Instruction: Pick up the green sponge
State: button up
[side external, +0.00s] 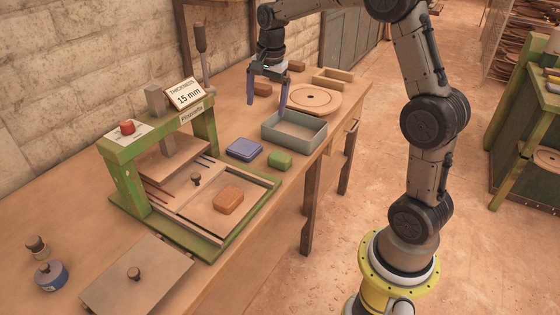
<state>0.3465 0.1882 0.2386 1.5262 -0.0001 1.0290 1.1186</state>
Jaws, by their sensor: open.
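A small green block (280,160) with rounded edges, which looks like the green sponge, lies on the wooden bench top. It sits just right of a flat blue item (244,149) and in front of a grey tray (268,129). My gripper (267,104) points down with its two bluish fingers apart and nothing between them. It is above and behind the green block, near the grey tray's back left side. An orange-brown block (228,200) lies on the press board.
A round wooden disc (310,98) and a small wooden box (332,77) lie farther back. A loose board (140,280) lies at the front. The bench's right edge is close to the green block.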

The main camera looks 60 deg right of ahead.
jog(key=m+g, duration=0.1)
jog(key=g, duration=0.1)
send_over(280, 155)
jog(key=a, duration=0.1)
notch_tip(280, 155, down, 9)
jog(key=shift+y, duration=0.3)
notch_tip(280, 155, down, 8)
jog(key=shift+d+f, duration=0.2)
jog(key=shift+f, duration=1.15)
jog(key=shift+d+f, duration=0.2)
jog(key=shift+f, duration=1.15)
jog(key=c, duration=1.1)
jog(key=shift+o, duration=0.2)
jog(key=shift+r, duration=0.15)
